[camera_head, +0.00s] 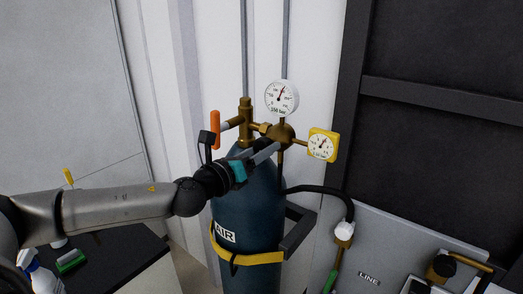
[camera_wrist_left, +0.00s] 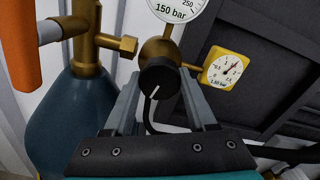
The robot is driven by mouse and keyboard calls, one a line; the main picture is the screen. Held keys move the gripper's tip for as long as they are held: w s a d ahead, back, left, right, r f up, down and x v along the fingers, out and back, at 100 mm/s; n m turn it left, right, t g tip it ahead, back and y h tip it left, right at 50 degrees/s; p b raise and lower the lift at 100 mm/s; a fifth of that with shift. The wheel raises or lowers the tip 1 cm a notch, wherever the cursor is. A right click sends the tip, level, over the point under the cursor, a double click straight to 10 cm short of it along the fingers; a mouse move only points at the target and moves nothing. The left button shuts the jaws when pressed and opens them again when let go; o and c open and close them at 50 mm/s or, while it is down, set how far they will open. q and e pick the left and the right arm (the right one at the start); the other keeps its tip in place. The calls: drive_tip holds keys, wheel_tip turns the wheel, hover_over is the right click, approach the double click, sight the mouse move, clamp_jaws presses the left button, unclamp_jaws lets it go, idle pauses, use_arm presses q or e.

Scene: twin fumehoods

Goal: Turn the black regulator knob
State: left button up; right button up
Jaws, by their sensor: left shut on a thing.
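The black regulator knob (camera_wrist_left: 158,79) with a white pointer line shows in the left wrist view, on the front of the brass regulator body (camera_head: 285,131). My left gripper (camera_head: 273,150) reaches in from the left, and its two grey fingers are shut on the knob, one on each side; the wrist view shows this at close range (camera_wrist_left: 160,84). In the head view the fingers hide the knob. A round white gauge (camera_head: 282,97) stands above the regulator, and a yellow gauge (camera_head: 322,145) sits to its right. My right gripper is not in view.
The blue AIR cylinder (camera_head: 245,205) is held by a yellow strap (camera_head: 262,258). An orange handle (camera_head: 215,130) stands left of the brass valve. A black hose (camera_head: 325,190) runs right from the regulator. A dark counter (camera_head: 105,262) with bottles lies lower left.

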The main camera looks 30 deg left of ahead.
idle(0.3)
use_arm(q)
drive_tip(key=o, duration=1.4)
drive_tip(key=shift+s+a+b, duration=0.15)
drive_tip(key=shift+s+a, duration=0.05)
drive_tip(key=shift+s, duration=2.35)
drive_tip(key=shift+s+a+b, duration=0.1)
drive_tip(key=shift+s+a, duration=0.1)
drive_tip(key=shift+s, duration=2.3)
drive_tip(key=shift+s+a+b, duration=0.15)
drive_tip(key=shift+s+a, duration=0.05)
drive_tip(key=shift+s, duration=2.35)
